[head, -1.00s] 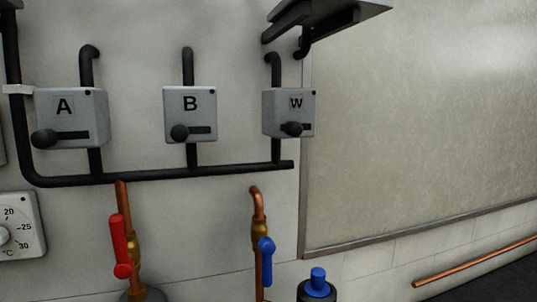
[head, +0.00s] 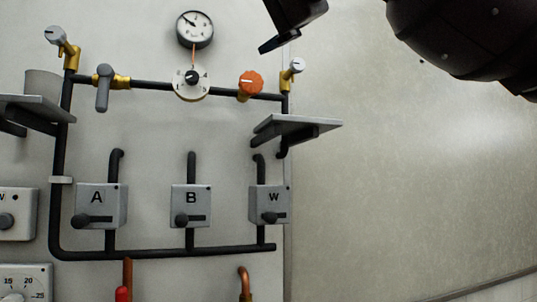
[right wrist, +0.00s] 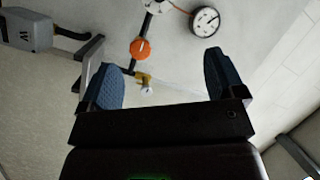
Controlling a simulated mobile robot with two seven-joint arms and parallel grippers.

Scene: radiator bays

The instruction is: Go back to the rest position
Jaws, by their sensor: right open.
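My right gripper (right wrist: 163,62) is open in the right wrist view, its two blue-padded fingers apart with nothing between them. In the head view only part of my right gripper and arm shows, dark, at the top right in front of the wall. It is above the small shelf (head: 298,126) at the right end of the pipework. An orange knob (head: 250,83) sits on the upper pipe; it also shows beyond the fingers in the right wrist view (right wrist: 140,49). My left gripper is not in view.
Three grey boxes, A (head: 97,206), B (head: 186,206) and W (head: 266,204), hang on dark pipes. A round gauge (head: 195,29) is above; it shows in the right wrist view too (right wrist: 205,21). Another shelf (head: 32,108) juts out at left. The wall panel at right (head: 400,180) is bare.

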